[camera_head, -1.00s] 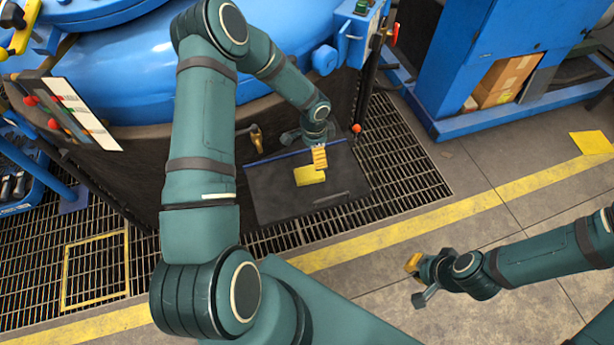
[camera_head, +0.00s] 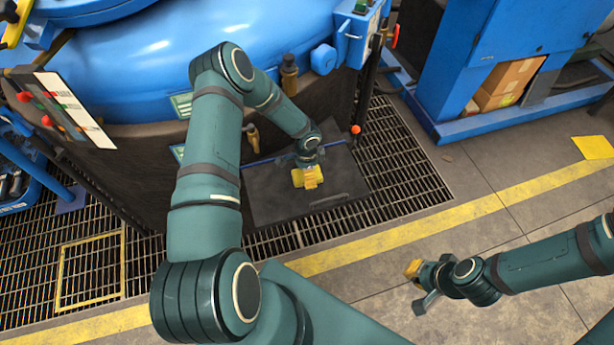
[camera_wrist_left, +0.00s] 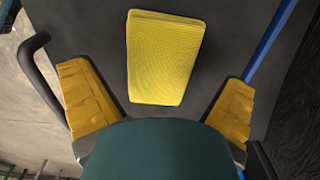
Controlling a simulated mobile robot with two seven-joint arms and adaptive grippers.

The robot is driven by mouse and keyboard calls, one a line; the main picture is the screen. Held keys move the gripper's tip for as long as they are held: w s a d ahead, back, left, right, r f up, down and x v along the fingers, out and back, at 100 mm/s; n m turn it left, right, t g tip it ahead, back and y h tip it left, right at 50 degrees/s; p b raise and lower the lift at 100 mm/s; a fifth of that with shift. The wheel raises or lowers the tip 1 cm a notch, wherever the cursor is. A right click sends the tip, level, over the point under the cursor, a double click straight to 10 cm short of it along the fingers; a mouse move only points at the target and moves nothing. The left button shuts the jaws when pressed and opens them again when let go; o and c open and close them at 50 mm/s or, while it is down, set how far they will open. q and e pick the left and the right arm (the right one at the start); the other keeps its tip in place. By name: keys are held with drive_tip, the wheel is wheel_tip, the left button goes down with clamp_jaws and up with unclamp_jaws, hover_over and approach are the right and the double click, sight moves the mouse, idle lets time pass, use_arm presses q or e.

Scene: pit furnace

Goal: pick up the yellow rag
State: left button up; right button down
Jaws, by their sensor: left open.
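The yellow rag (camera_wrist_left: 164,58) is a flat folded rectangle on a dark grey surface. In the left wrist view it lies beyond and between the open yellow fingers of my left gripper (camera_wrist_left: 160,108), touching neither. In the head view the left gripper (camera_head: 308,178) is over the rag and hides most of it, so the two yellow shapes run together there. My right gripper (camera_head: 417,284) is at the lower right over the concrete floor, far from the rag.
The rag lies on a dark panel (camera_head: 270,205) with a blue back edge and a handle at the front right. Metal grating (camera_head: 400,170) surrounds it. A blue furnace vessel (camera_head: 150,60) stands behind. A blue cabinet (camera_head: 490,50) holds cardboard boxes (camera_head: 505,82).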

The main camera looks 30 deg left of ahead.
use_arm(q)
drive_tip(key=shift+d+f, duration=0.1)
drive_tip(key=shift+f, duration=0.85)
drive_tip(key=c, duration=1.2)
drive_tip(key=shift+r, duration=0.15)
wheel_tip(320, 180, up, 10)
drive_tip(key=shift+f+p, duration=0.1)
drive_tip(key=shift+p, duration=0.7)
